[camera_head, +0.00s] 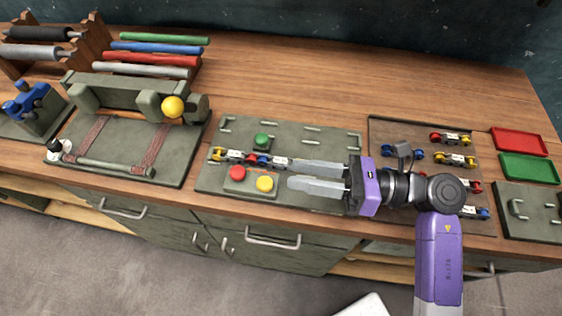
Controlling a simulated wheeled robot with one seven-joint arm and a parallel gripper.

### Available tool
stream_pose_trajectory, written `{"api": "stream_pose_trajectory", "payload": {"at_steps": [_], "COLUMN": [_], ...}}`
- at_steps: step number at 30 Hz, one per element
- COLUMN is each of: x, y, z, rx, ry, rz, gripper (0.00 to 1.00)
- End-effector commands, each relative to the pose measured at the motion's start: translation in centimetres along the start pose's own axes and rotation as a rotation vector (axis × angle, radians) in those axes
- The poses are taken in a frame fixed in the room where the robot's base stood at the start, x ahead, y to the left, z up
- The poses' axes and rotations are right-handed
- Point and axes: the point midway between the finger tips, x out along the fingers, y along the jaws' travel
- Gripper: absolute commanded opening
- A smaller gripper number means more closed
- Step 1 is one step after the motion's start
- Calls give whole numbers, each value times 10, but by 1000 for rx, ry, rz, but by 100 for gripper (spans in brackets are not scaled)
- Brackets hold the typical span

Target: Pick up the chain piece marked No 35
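Several small chain pieces with coloured ends lie on the brown tray (380,128) at the right: a red one (450,138), a yellow one (455,160), and a blue one (417,153) partly behind my arm. Another red one and a blue one (475,212) show near my wrist, partly covered. A row of joined pieces (250,159) with yellow, red and blue ends lies on the green-grey board (330,135). No number is readable on any piece. My gripper (291,173) is open and empty over this board, pointing left, its upper fingertip close to the row's right end.
Green, red and yellow buttons (264,183) are on the board near the row. A fixture with a yellow ball (172,107) stands left. Coloured rods (150,60) lie on a rack behind. Red and green trays (520,141) are far right. The back of the bench is clear.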

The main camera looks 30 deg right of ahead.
Motion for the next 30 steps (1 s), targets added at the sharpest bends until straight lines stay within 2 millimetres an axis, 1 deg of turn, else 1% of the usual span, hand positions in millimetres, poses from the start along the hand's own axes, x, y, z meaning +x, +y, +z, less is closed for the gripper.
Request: {"api": "stream_pose_trajectory", "payload": {"at_steps": [1,3,6,9,12,14,21,24,30], "x": [-6,-16,-32,-44,-48,-44,-8,4,15], "y": [-22,-45,-71,-87,-94,-96,-100,-102,-104], "z": [-2,-8,-13,-15,-17,-19,-34,-39,-44], "rx": [-86,-176,-261,-307,-326,-328,-327,-328,-327], "ry": [74,175,291,364,400,409,410,409,407], "rz": [-19,-38,-56,-68,-70,-70,-68,-69,-70], "gripper": [33,33,33,33,33,33,33,33,33]}}
